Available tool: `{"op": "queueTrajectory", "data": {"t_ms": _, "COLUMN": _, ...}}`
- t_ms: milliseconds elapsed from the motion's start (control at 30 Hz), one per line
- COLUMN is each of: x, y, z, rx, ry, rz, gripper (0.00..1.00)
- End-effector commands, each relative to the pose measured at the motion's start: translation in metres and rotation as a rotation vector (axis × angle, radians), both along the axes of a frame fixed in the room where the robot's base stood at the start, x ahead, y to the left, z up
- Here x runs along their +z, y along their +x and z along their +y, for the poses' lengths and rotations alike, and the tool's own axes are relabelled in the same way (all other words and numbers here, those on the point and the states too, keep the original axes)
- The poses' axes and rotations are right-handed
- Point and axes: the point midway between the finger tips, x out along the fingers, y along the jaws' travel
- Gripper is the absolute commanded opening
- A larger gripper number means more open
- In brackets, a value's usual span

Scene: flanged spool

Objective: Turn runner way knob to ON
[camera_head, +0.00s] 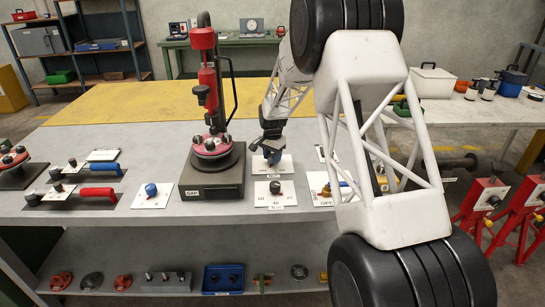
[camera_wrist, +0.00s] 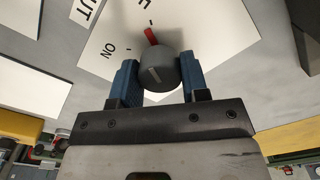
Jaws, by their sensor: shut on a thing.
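The dark grey runner way knob (camera_wrist: 158,72) stands on a white card (camera_wrist: 205,25) in the wrist view. A red pointer (camera_wrist: 151,37) shows beyond the knob, towards a tick by partly cut-off lettering at the top. The ON mark (camera_wrist: 108,50) is to the left of the pointer. A pale line crosses the knob's near face. My gripper (camera_wrist: 158,66) is shut on the knob, with one blue finger on each side. In the head view my gripper (camera_head: 271,152) is down at the card (camera_head: 259,169), and the knob cannot be made out there.
Another knob on a white card (camera_head: 275,188) is just in front. A red press on a dark base (camera_head: 212,180) stands to the left, with a blue knob (camera_head: 151,190) beyond it. A card with brass-coloured fittings (camera_head: 330,190) is close on the right, partly behind my arm.

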Motion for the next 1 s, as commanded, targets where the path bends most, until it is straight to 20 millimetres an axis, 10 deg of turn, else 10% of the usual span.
{"op": "queueTrajectory", "data": {"t_ms": 1000, "x": 0.0011, "y": 0.0002, "z": 0.0001, "rx": 0.902, "ry": -0.001, "rz": -0.001, "gripper": 0.18}}
